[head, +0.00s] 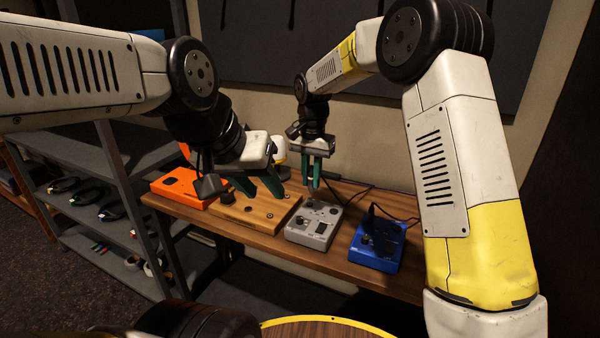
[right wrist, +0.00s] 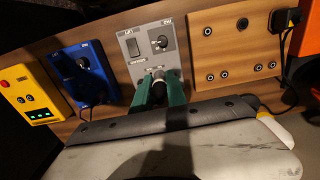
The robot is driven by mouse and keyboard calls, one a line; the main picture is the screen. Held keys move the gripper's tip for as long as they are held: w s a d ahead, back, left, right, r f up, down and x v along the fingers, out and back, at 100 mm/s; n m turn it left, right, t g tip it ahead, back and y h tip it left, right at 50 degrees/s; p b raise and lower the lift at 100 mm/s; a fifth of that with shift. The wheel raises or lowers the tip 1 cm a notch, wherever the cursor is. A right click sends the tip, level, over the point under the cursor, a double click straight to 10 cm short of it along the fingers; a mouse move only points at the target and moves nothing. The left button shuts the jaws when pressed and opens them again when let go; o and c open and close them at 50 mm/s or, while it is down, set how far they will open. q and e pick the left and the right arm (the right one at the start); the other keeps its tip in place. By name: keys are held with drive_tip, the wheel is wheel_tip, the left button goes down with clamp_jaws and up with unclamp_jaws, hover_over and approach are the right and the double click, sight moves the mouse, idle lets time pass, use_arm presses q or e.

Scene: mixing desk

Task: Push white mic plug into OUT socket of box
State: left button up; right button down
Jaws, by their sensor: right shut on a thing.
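My right gripper (head: 310,184) points down over the grey box (head: 314,224), its green fingers shut on a slim plug. In the right wrist view the fingers (right wrist: 160,90) close around this plug, which looks dark there and is mostly hidden. I cannot confirm its white colour. The grey box (right wrist: 148,52) has a dark switch and a round black socket or fitting on its face; the small lettering is unreadable. The plug's tip is close to the box's edge, and I cannot tell whether it touches. My left gripper (head: 259,189) is open and empty above the wooden board.
The wooden board (head: 228,208) with several small sockets and the orange box (head: 180,187) are left of the grey box. The blue box (head: 372,250) is to its right. A yellow box (right wrist: 28,95) shows in the right wrist view. Cables lie behind on the desk (head: 270,238).

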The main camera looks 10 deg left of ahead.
drive_tip(key=s+d+r, duration=0.1)
drive_tip(key=d, duration=1.2)
drive_tip(key=s+d+r, duration=0.1)
drive_tip(key=d+r, duration=0.1)
drive_tip(key=d, duration=1)
wheel_tip(320, 180, down, 8)
drive_tip(key=shift+s+f, duration=0.15)
drive_tip(key=shift+f, duration=0.5)
drive_tip(key=shift+f, duration=0.55)
drive_tip(key=shift+f, duration=0.4)
idle(0.4)
drive_tip(key=c, duration=1.3)
unclamp_jaws()
drive_tip(key=shift+o, duration=0.2)
